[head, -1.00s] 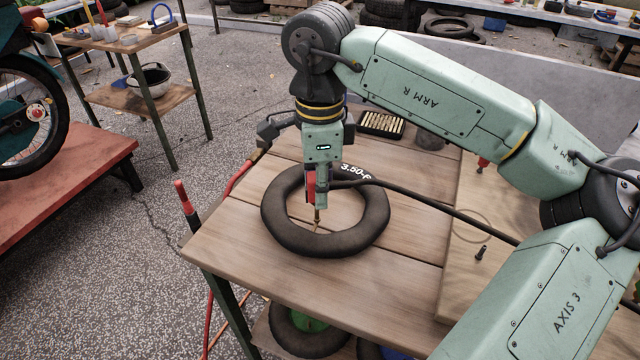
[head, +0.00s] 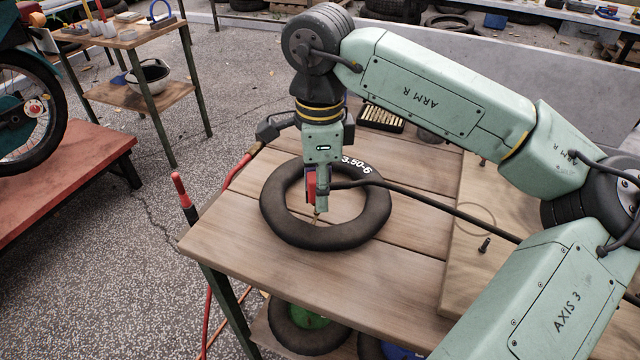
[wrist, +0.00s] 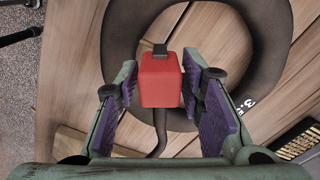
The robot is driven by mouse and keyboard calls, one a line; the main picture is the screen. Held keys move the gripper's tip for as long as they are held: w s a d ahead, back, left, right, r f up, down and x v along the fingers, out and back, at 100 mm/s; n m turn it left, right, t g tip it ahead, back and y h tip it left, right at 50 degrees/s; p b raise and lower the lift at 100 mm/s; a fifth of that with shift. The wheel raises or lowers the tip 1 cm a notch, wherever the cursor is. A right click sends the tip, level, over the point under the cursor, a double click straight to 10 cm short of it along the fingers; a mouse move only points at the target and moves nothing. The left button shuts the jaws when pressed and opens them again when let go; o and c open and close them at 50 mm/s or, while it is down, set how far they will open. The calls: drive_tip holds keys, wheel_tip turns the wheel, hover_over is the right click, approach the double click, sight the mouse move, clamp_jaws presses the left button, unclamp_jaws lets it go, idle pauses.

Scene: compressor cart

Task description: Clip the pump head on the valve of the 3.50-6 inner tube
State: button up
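The 3.50-6 inner tube (head: 375,222) lies flat on the wooden bench, a black ring with white lettering. A thin brass-coloured valve (head: 317,217) shows at the ring's inner front edge, just below the fingertips. My gripper (head: 317,202) points straight down over the ring's opening. It is shut on the red pump head (head: 310,185), which also shows in the wrist view (wrist: 160,82) between the purple finger pads (wrist: 160,85). A black hose runs from the pump head. The pump head hides the valve in the wrist view, so I cannot tell whether they touch.
A box of brass-coloured pieces (head: 380,117) stands behind the tube. A small black part (head: 484,245) lies on the board at right. A red hose (head: 238,172) hangs along the bench's left edge. The front of the bench (head: 300,280) is clear.

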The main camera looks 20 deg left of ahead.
drive_tip(key=shift+o, duration=1.1)
wheel_tip(320, 180, up, 12)
drive_tip(key=shift+r, duration=0.1)
